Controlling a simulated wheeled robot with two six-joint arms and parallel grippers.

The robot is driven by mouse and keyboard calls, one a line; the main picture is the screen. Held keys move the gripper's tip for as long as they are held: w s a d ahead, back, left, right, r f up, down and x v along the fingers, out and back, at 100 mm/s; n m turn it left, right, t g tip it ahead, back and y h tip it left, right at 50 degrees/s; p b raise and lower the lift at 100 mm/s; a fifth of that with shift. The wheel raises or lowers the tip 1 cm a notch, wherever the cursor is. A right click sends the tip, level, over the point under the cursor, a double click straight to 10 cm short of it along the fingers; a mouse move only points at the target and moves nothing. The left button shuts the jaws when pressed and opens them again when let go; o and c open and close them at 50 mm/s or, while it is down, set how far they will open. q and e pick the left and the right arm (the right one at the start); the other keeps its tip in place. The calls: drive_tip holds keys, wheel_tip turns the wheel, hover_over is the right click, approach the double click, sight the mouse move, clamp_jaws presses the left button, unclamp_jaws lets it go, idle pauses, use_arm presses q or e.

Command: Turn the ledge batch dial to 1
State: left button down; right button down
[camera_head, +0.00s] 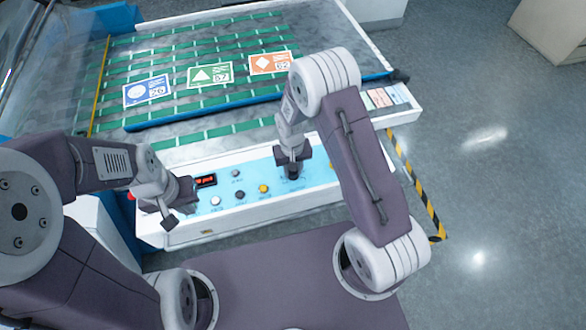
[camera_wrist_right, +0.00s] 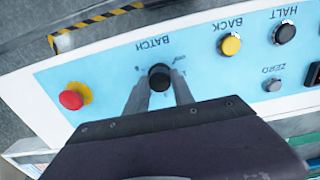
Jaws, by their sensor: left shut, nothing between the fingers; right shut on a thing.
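The batch dial (camera_wrist_right: 159,78) is a black round knob on the light blue panel, under the upside-down word BATCH in the right wrist view. My right gripper (camera_wrist_right: 158,92) is shut on it, one finger on each side. The dial's pointer and most of its scale marks are hidden or too small to read. In the head view my right gripper (camera_head: 292,168) is over the right part of the ledge and hides the dial. My left gripper (camera_head: 168,220) is shut and empty near the left end of the ledge.
The panel also has a yellow BACK button (camera_wrist_right: 230,44), a black HALT button (camera_wrist_right: 284,33), a grey ZERO button (camera_wrist_right: 273,85) and a red stop button (camera_wrist_right: 71,99). A small red display (camera_head: 205,181) is at the left. Three cards lie behind, including a green one (camera_head: 210,75).

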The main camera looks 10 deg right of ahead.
drive_tip(key=c, duration=1.1)
unclamp_jaws()
drive_tip(key=shift+r, duration=0.1)
drive_tip(key=shift+r, duration=0.35)
wheel_tip(320, 180, up, 8)
drive_tip(key=shift+a+f+b, duration=0.1)
drive_tip(key=shift+b, duration=0.5)
drive_tip(key=shift+r, duration=0.2)
